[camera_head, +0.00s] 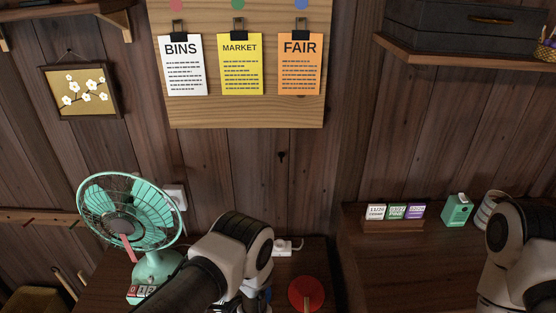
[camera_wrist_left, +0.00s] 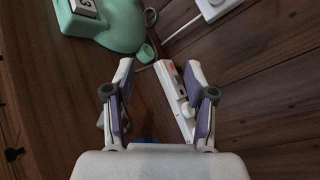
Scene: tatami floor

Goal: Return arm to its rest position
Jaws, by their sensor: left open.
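My left arm (camera_head: 232,250) reaches in over the desk in the head view, and its gripper is mostly hidden behind the arm link. In the left wrist view my left gripper (camera_wrist_left: 159,78) is open, with its two fingers well apart. A white strip-shaped thing (camera_wrist_left: 172,88) shows beyond and between the fingers; I cannot tell that anything touches it. My right arm (camera_head: 520,250) shows at the right edge of the head view, over the right part of the desk. Its gripper is out of view.
A mint-green fan (camera_head: 130,222) stands left of my left arm, with a small number block (camera_head: 141,293) at its base. A red disc (camera_head: 306,292) lies right of the arm. Card blocks (camera_head: 396,212) and a green box (camera_head: 457,211) stand at the back right. Notices hang on a board (camera_head: 240,112).

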